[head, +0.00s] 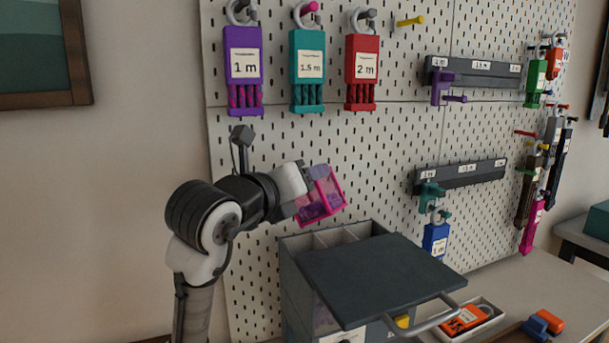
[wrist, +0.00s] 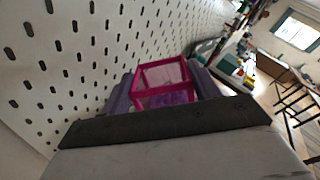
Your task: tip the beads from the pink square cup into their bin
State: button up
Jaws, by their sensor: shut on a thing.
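The pink square cup (head: 321,199) has a bright pink frame and clear walls, with purple beads (head: 318,209) inside. The grey bin unit (head: 297,280) stands below, with divided compartments open at the back and a dark lid (head: 380,275) over the front. The compartments' contents are mostly hidden.
The pegboard (head: 290,140) rises behind, with purple, teal and red cord holders (head: 362,72) hanging above. A counter (head: 535,275) to the right bears a white tray (head: 475,318) and blue and orange pieces. A metal handle (head: 430,317) juts from the lid's front.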

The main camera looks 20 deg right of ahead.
aim_at(298, 203)
jog(key=shift+s+f+n+p, duration=0.1)
jog(key=shift+f+n+p, duration=0.05)
jog(key=shift+n+p, duration=0.7)
jog(key=f+n+g+p, duration=0.1)
jog(key=n+p, duration=0.1)
jog(key=n, duration=0.1)
jog(key=shift+f, duration=0.15)
notch_tip(298, 203, down, 2)
jog(key=n+g+p, duration=0.1)
jog(key=n+p, duration=0.3)
jog(key=p, duration=0.1)
jog(key=shift+f+n, duration=0.15)
jog(key=shift+n, duration=0.2)
jog(key=n+p, duration=0.1)
jog(key=n, duration=0.1)
jog(key=n+g+h+p, duration=0.1)
jog(key=n, duration=0.1)
jog(key=shift+w+a+f, duration=0.1)
jog(key=shift+w+a, duration=0.05)
jog(key=shift+w, duration=0.05)
